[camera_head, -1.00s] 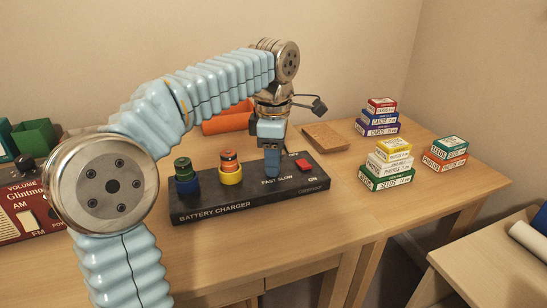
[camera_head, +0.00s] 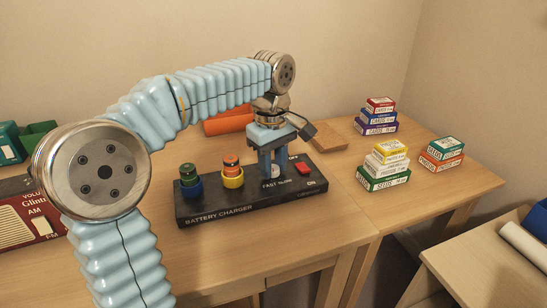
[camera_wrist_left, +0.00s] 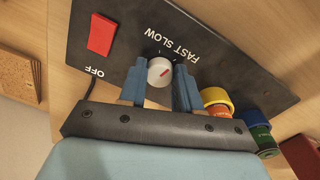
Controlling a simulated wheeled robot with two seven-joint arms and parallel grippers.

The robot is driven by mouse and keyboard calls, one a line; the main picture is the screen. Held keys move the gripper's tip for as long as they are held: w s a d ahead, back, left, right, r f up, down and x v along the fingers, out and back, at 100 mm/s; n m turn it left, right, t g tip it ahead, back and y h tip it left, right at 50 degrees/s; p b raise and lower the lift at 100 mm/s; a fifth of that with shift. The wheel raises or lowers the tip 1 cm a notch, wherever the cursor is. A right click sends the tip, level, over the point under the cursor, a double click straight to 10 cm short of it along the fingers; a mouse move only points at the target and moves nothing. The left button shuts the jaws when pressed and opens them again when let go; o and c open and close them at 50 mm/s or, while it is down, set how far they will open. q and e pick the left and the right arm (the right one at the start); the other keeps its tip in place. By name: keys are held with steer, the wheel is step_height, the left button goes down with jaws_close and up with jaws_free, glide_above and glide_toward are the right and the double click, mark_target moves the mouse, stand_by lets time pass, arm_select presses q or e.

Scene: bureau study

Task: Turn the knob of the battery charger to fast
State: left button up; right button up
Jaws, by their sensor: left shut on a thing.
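The black battery charger (camera_head: 255,203) lies on the wooden desk. Its small pale round knob (camera_wrist_left: 160,71) with a red mark sits below the FAST SLOW lettering in the wrist view. The red mark slants up to the right, roughly toward the lettering; I cannot tell which word it points at. My left gripper (camera_head: 271,167) points down over the charger, and in the wrist view its blue fingers (camera_wrist_left: 160,84) are on either side of the knob, shut on it. In the head view the fingers hide the knob. My right gripper is not in view.
A red on/off switch (camera_head: 302,168) is right of the gripper. Green-blue (camera_head: 190,180) and orange-yellow (camera_head: 232,172) cylinders stand on the charger's left. Stacked card and seed boxes (camera_head: 384,168) are to the right, a red radio (camera_head: 28,220) to the left. The front desk is clear.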

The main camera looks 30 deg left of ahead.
arm_select(q)
steer(key=shift+m, duration=1.3)
steer(key=o, duration=1.1)
steer(key=shift+c, duration=0.2)
steer(key=shift+r, duration=0.1)
step_height(320, 180, up, 14)
steer(key=shift+s+a+f, duration=0.2)
